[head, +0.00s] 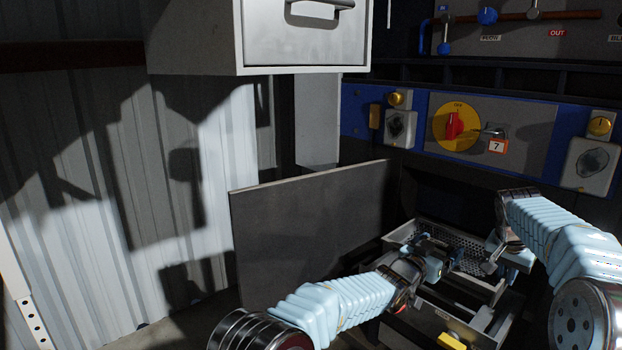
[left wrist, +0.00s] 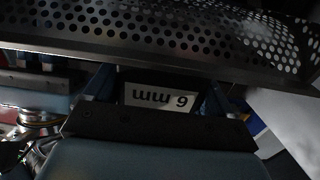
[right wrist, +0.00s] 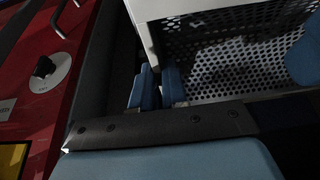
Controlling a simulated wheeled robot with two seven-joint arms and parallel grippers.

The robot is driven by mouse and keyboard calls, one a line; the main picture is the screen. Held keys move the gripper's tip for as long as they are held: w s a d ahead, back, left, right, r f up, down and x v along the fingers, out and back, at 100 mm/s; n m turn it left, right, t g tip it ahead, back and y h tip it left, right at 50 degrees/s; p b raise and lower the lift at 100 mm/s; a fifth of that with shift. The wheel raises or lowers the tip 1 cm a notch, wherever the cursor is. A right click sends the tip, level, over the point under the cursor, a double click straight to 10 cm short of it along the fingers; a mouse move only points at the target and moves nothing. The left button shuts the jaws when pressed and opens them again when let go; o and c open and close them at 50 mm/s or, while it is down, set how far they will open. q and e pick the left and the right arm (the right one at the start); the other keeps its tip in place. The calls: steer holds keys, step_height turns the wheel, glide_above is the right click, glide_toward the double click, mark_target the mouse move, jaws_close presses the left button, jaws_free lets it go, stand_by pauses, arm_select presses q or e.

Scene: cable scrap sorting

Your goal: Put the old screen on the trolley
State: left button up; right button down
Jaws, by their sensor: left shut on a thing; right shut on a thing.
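A perforated metal screen (head: 468,262) lies between my grippers, low at the right of the head view. Its round holes also show in the left wrist view (left wrist: 130,38) and the right wrist view (right wrist: 240,62). My left gripper (head: 437,262) is at its near left side; in the left wrist view, its blue fingers stand either side of a dark part with an upside-down "6 mm" label (left wrist: 158,97). My right gripper (head: 492,258) is at its right side, fingers close together on a narrow part that is mostly hidden. I cannot clearly make out a trolley.
A large grey panel (head: 310,228) stands left of my left gripper. A grey cabinet with a handle (head: 305,35) hangs above. A blue control panel with a red and yellow switch (head: 454,127) is behind. A metal frame (head: 488,318) and a yellow block (head: 451,341) lie below.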

arm_select(q)
steer(key=shift+r, duration=0.35)
arm_select(e)
steer(key=shift+w+r, duration=0.1)
steer(key=shift+r, duration=0.25)
